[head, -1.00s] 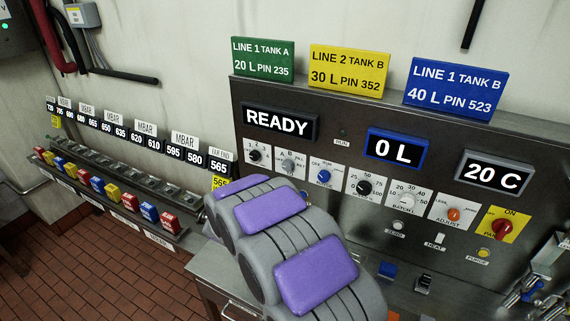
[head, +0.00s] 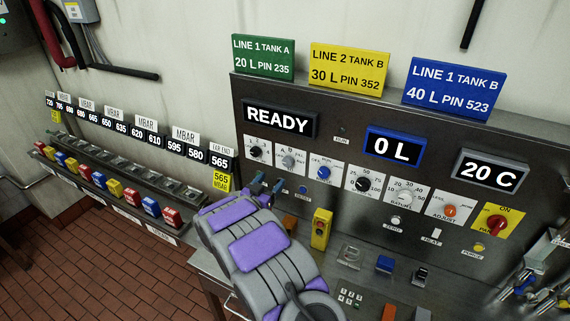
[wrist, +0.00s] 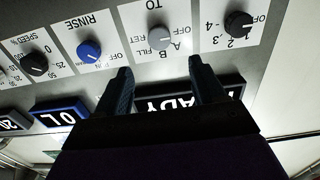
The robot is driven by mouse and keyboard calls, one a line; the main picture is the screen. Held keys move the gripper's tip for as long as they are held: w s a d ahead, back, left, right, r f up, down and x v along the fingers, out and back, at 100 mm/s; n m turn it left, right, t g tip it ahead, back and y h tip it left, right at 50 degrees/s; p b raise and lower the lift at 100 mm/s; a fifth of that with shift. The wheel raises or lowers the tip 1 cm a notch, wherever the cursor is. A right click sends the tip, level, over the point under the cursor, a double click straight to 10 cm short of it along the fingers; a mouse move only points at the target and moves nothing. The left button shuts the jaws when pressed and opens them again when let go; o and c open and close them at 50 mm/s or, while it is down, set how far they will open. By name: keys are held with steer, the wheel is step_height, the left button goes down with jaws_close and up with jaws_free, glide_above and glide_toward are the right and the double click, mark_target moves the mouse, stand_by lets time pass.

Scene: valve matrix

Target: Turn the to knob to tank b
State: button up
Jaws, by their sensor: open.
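The grey TO knob (wrist: 159,37) sits on a white label plate marked A, B and FILL, upside down in the wrist view. In the head view the knob (head: 288,161) is on the upper left of the panel, second in its row. I cannot tell where it points. My gripper (wrist: 160,82) is open and empty. Its two dark fingers reach toward the panel, on either side of the knob in the picture but apart from it. In the head view my gripper (head: 267,184) is just below and left of the knob.
A black 1-to-4 knob (wrist: 238,25) and a blue RINSE knob (wrist: 89,50) flank it closely. The READY display (head: 279,121) is above. A yellow switch box (head: 321,229) stands right of my arm. A blue tank B sign (head: 455,87) tops the panel.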

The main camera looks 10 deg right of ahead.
mark_target(286, 162)
steer(key=x, duration=1.2)
steer(key=shift+a, duration=0.1)
steer(key=c, duration=1.1)
steer(key=shift+o, duration=0.2)
